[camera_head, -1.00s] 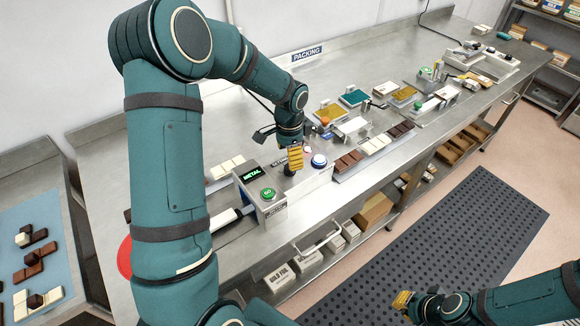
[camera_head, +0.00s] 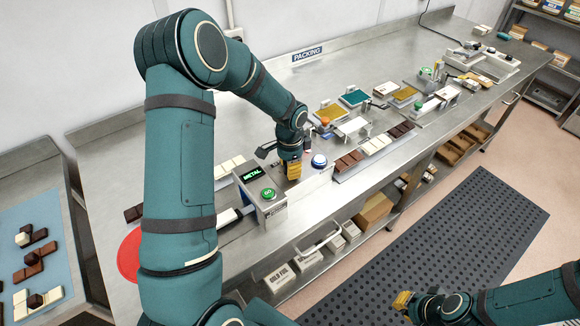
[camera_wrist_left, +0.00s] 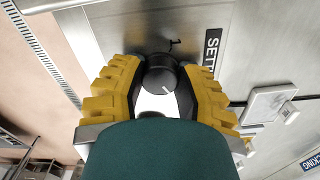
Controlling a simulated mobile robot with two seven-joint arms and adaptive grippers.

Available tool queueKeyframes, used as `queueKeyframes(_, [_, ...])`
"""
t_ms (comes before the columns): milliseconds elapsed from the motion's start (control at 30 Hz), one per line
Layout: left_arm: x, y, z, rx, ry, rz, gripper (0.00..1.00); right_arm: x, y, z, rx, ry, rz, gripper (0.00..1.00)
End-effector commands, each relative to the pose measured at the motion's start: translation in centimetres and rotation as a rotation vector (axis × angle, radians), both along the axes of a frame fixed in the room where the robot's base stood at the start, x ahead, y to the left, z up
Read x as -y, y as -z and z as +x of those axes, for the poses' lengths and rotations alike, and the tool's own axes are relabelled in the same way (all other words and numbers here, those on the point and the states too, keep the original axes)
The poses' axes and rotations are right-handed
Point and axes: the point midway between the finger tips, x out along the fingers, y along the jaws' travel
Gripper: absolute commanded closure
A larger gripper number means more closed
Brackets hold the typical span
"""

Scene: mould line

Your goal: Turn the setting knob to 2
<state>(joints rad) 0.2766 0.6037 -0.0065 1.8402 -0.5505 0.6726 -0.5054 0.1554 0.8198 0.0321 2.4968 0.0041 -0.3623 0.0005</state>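The setting knob (camera_wrist_left: 160,74) is black and round in the left wrist view, with a white pointer line toward the lower right. My left gripper (camera_head: 291,172) is down at the machine (camera_head: 274,210) in the head view and hides the knob there. In the wrist view the yellow fingers of my left gripper (camera_wrist_left: 158,82) stand apart on both sides of the knob; no firm contact is visible. My right gripper (camera_head: 403,300) is low at the right, its opening unclear.
A green button (camera_head: 268,193) and a "METAL" display (camera_head: 251,174) are on the machine's left part. A blue button (camera_head: 319,160) is just right of my left gripper. Chocolate bars (camera_head: 362,152) lie farther right, and a red disc (camera_head: 129,256) lies left.

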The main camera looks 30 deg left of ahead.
Motion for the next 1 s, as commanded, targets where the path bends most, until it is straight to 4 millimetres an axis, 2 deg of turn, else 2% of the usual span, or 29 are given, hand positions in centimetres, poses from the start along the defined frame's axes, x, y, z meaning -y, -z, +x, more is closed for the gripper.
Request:
queueKeyframes(267, [0.0,0.1,0.0,0.000,-0.027,0.000,1.00,0.0,0.3,0.0,0.000,0.000,0.000,1.00])
queueKeyframes(467, [0.0,0.2,0.0,0.001,-0.118,0.001,1.00,-0.1,1.1,0.0,0.000,0.000,-0.002,1.00])
queueKeyframes(1000, [0.0,0.2,0.0,-0.001,-0.602,0.000,1.00,-0.2,3.9,0.1,-0.001,0.001,-0.007,1.00])
